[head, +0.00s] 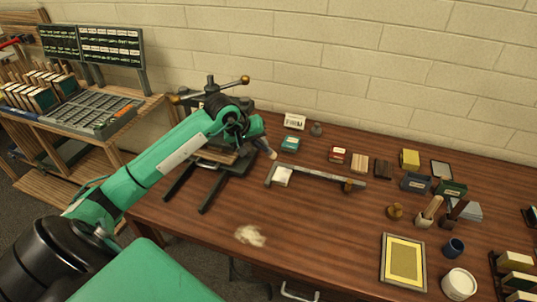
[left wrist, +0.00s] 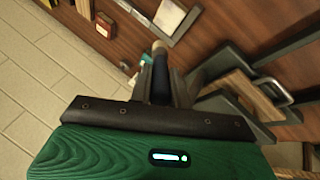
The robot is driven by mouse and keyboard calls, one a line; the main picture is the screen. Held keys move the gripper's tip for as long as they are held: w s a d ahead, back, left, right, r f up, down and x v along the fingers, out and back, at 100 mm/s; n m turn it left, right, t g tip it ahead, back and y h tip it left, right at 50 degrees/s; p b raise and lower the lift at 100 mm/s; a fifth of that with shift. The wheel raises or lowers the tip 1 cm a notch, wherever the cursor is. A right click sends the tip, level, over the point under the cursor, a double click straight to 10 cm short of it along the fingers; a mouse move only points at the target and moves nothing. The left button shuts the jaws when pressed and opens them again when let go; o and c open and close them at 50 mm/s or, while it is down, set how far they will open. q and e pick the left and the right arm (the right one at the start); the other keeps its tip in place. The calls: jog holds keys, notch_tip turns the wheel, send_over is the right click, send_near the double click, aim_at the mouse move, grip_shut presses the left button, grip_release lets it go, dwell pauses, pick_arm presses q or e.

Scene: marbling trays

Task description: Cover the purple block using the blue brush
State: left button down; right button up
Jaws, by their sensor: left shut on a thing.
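My left gripper (head: 256,128) is shut on a brush with a dark blue handle (left wrist: 161,72). The brush has a pale tan tip (left wrist: 158,46) that also shows in the head view (head: 269,152), pointing down and away above the table. No block reads clearly as purple. A dark navy block (head: 415,182) and a dark brown block (head: 383,167) lie to the right, well apart from the brush. My right gripper is not in view.
A press-like black stand (head: 205,190) is below my left arm. A metal bar (head: 320,177), a teal block (head: 290,143), a yellow-framed tray (head: 383,262), a white pot (head: 459,284) and a blue cup (head: 453,248) are on the table (head: 320,225).

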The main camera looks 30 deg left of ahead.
pick_arm(q)
jog(key=w+d+r+b, duration=0.2)
jog(key=w+d+r, duration=0.2)
jog(key=d, duration=0.1)
jog(key=f, duration=0.1)
jog(key=f+b, duration=0.1)
jog(key=f, duration=0.2)
jog(key=shift+w+d+f+b, duration=0.25)
jog(key=shift+d+f+b, duration=0.05)
dwell(0.3)
